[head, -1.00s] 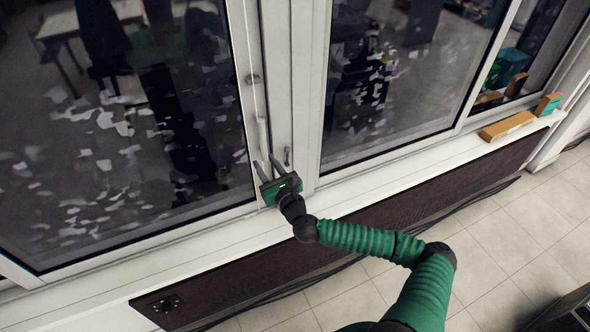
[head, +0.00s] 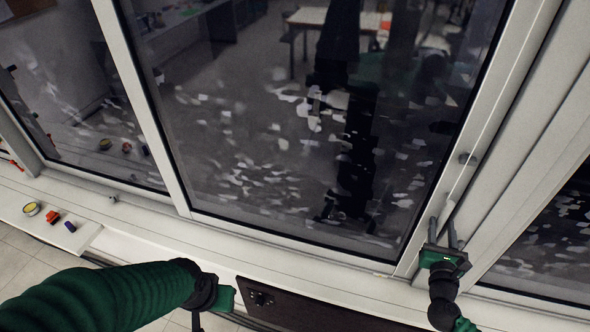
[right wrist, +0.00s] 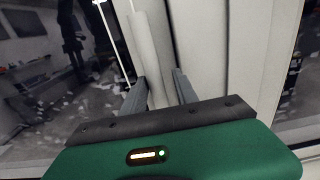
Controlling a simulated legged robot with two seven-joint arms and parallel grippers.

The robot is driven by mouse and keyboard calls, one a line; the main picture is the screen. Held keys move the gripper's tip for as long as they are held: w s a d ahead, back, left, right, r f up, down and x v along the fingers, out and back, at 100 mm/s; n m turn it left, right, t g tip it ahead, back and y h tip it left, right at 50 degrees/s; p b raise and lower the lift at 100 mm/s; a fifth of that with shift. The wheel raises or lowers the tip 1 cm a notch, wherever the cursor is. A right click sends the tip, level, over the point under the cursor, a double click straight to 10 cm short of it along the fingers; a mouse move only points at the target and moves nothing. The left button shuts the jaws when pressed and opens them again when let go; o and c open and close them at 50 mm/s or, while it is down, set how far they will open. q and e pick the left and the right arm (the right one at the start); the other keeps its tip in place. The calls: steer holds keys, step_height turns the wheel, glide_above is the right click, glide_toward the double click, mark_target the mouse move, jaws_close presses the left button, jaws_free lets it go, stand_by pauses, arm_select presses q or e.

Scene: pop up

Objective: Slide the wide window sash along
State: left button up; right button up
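The wide window sash (head: 185,205) has a white frame around a large dark pane and fills the middle of the head view. My right gripper (head: 442,222) is at the lower end of that stile, fingers pointing up and apart. In the right wrist view the pale bar (right wrist: 147,50) stands just beyond and between the spread fingers (right wrist: 160,88); I cannot tell whether they touch it. My left gripper (head: 225,298) is low, in front of the sill; its fingers cannot be made out.
On the sill's left end lie a yellow-rimmed round item (head: 31,209), a red item (head: 52,217) and a small blue item (head: 70,226). A dark panel (head: 320,305) with a socket is below the sill. Another dark pane (head: 550,245) is at the right.

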steer(key=shift+w+f, duration=0.1)
steer(key=shift+f, duration=0.05)
steer(key=shift+c, duration=1.2)
steer(key=shift+s+a+r, duration=0.2)
steer(key=shift+a+r, duration=0.05)
steer(key=shift+a, duration=0.15)
jaws_close()
steer(key=shift+a+r, duration=0.1)
steer(key=shift+a, duration=0.05)
steer(key=shift+d, duration=0.2)
steer(key=w+a, duration=0.2)
steer(key=a, duration=0.7)
steer(key=w+a+p, duration=0.1)
steer(key=w+a, duration=0.1)
steer(key=a, duration=0.8)
steer(key=shift+w+a, duration=0.25)
steer(key=shift+w, duration=0.05)
steer(key=shift+a+r, duration=0.1)
